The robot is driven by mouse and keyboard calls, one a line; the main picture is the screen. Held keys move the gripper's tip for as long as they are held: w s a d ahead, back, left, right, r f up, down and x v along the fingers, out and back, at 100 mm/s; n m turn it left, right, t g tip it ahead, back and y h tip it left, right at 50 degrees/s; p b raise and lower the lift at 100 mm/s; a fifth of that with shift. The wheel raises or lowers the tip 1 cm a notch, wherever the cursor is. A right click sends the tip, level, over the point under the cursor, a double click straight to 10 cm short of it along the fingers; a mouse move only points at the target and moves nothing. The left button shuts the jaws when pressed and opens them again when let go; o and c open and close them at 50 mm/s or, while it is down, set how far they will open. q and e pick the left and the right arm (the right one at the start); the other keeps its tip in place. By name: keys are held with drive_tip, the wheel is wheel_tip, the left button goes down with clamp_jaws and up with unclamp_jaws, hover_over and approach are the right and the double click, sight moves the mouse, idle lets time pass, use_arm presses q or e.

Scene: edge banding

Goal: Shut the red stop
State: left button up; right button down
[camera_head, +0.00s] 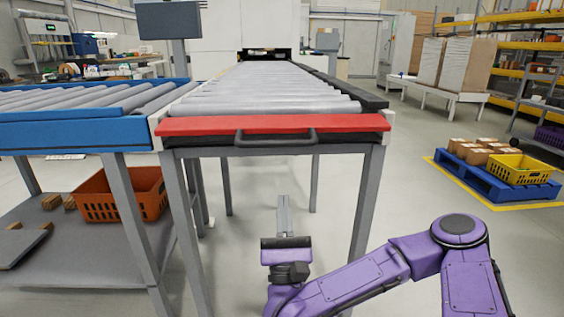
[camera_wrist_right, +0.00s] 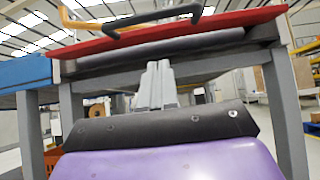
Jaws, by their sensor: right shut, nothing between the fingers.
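The red stop (camera_head: 350,123) is a long red bar across the near end of the roller conveyor, also in the right wrist view (camera_wrist_right: 225,24). A dark grey U-shaped handle (camera_head: 275,140) sits at its middle; the wrist view shows it at the top (camera_wrist_right: 155,16). My right gripper (camera_head: 284,200) is below the stop and handle, apart from them, at the conveyor's near end. Its two grey fingers are together and empty, and they show upright in the wrist view (camera_wrist_right: 157,70). My left gripper is not in view.
Grey legs (camera_head: 366,205) of the conveyor stand on both sides of my right gripper. A blue-framed roller table (camera_head: 75,133) adjoins on the left, with an orange crate (camera_head: 120,195) on its lower shelf. A blue pallet (camera_head: 495,180) lies at right. Open floor lies between.

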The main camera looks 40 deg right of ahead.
drive_tip(key=w+d+r+p, duration=0.2)
drive_tip(key=w+r+p, duration=0.1)
drive_tip(key=r, duration=0.5)
drive_tip(key=shift+w, duration=0.35)
drive_tip(key=shift+w, duration=0.1)
